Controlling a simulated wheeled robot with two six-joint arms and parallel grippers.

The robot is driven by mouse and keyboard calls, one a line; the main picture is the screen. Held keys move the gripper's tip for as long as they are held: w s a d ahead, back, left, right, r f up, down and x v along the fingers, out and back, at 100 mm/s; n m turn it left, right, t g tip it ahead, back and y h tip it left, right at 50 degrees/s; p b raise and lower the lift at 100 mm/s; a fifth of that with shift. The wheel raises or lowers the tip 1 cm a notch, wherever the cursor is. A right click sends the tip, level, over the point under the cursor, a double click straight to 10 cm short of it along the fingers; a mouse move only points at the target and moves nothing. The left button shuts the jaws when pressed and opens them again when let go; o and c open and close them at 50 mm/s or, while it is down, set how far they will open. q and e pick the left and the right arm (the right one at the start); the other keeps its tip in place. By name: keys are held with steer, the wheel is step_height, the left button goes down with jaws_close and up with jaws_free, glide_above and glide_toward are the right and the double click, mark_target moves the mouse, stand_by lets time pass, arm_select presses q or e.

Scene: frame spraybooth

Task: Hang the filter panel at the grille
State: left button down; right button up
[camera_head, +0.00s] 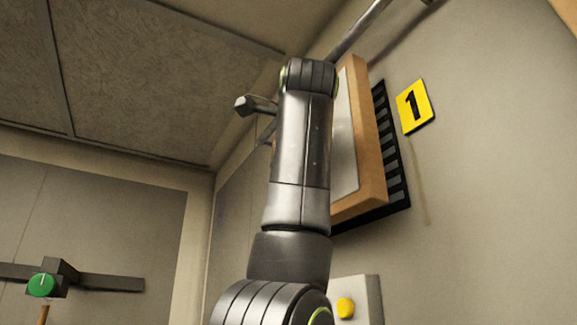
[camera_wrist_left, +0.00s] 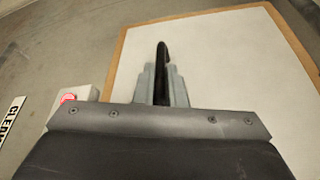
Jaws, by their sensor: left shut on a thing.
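The filter panel (camera_head: 371,150) has a wooden frame and a pale face, and it stands in front of the black grille (camera_head: 397,175) on the right wall. The grille's slats show past the panel's right and lower edges. I cannot tell whether the panel touches the grille. In the left wrist view the panel's white face (camera_wrist_left: 225,65) fills much of the picture. My left gripper (camera_wrist_left: 163,82) is shut on the panel's black handle (camera_wrist_left: 162,52). In the head view my left arm covers the panel's left part and hides the gripper. My right gripper is not in view.
A yellow sign marked 1 (camera_head: 415,106) is on the wall right of the grille. A pale box with a yellow button (camera_head: 346,307) is below. A green knob (camera_head: 41,285) is at lower left. The left wrist view shows a red button (camera_wrist_left: 68,98) and a lettered plate (camera_wrist_left: 12,118).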

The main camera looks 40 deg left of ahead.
arm_select(q)
steer(key=c, duration=1.4)
jaws_free()
steer(key=shift+d, duration=0.1)
steer(key=shift+f, duration=0.1)
steer(key=b+v, duration=0.2)
steer(key=v, duration=1.5)
steer(key=shift+s+d, duration=0.2)
steer(key=shift+d, duration=0.05)
steer(key=shift+w, duration=0.1)
